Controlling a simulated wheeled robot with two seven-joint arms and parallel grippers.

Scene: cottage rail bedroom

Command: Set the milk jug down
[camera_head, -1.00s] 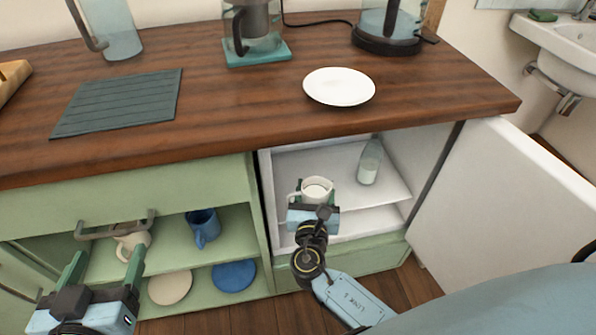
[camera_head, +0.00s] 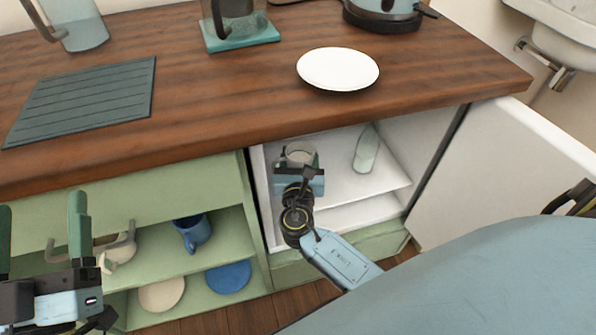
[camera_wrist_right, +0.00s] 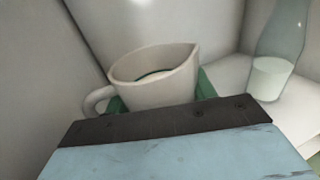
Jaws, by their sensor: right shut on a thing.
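The milk jug (camera_wrist_right: 158,88) is a cream jug with a spout and a side handle, upright in the right wrist view. My right gripper (camera_head: 300,165) is shut on it inside the open white fridge compartment, over the left part of the upper shelf. In the head view the jug (camera_head: 299,153) is mostly hidden behind the gripper. Whether its base touches the shelf (camera_head: 335,185) is hidden. My left gripper (camera_head: 40,240) is open and empty in front of the green cabinet at the lower left.
A glass bottle of milk (camera_head: 366,150) stands right of the jug, also in the right wrist view (camera_wrist_right: 275,65). The open white door (camera_head: 500,180) bounds the right side. Wooden countertop (camera_head: 220,100) overhangs the compartment. Blue mug (camera_head: 194,232) stands on the green shelf.

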